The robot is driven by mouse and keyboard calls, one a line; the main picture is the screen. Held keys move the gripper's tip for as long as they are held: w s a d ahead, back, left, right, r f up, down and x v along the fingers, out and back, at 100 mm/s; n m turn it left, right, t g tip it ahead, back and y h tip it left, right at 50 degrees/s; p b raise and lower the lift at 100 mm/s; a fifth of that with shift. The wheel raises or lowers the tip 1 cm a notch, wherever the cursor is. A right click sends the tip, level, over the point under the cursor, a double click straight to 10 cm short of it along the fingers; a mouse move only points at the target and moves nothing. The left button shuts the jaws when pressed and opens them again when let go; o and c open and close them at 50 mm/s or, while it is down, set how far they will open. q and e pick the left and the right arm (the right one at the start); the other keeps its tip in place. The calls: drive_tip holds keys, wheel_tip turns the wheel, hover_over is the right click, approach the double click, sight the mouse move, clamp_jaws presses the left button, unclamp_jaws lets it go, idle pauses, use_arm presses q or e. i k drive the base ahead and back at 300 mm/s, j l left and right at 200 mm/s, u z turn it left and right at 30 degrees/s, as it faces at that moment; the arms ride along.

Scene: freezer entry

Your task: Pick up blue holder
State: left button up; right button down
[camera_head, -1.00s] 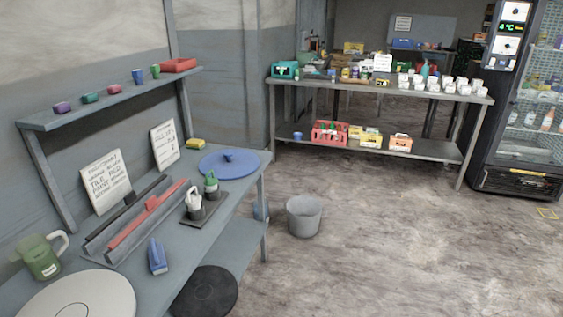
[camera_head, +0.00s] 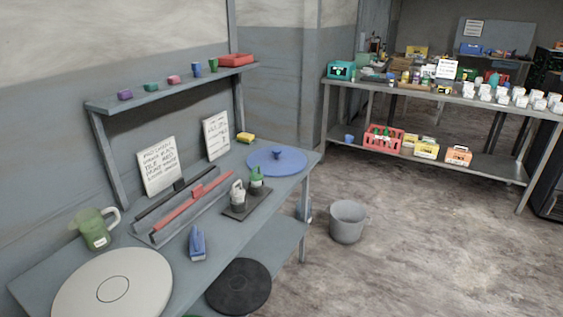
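Several blue things are in view, and I cannot tell for sure which is the blue holder. A blue brush-like object (camera_head: 197,243) lies near the front edge of the grey workbench (camera_head: 225,225). A small blue cup (camera_head: 197,70) stands on the wall shelf (camera_head: 150,93). A blue round lid with a knob (camera_head: 277,162) lies at the bench's far end. On the far rack a small blue item (camera_head: 348,139) sits on the lower shelf, and a blue box (camera_head: 470,48) shows behind the rack. Neither of my grippers is in view.
The bench also holds a green jug (camera_head: 95,229), a pale round disc (camera_head: 113,289), a long tray with a red bar (camera_head: 192,203) and two small bottles on a dark plate (camera_head: 246,205). A grey bucket (camera_head: 347,222) stands on the floor. The floor at right is open.

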sight(273, 161)
drive_tip(key=i+l+u, duration=0.1)
drive_tip(key=u, duration=0.75)
drive_tip(key=i+l+u, duration=0.25)
drive_tip(key=l+u, duration=0.2)
drive_tip(key=l, duration=0.25)
drive_tip(key=i+l+u, duration=0.25)
drive_tip(key=l, duration=0.15)
drive_tip(key=l+u, duration=0.25)
drive_tip(key=l, duration=0.15)
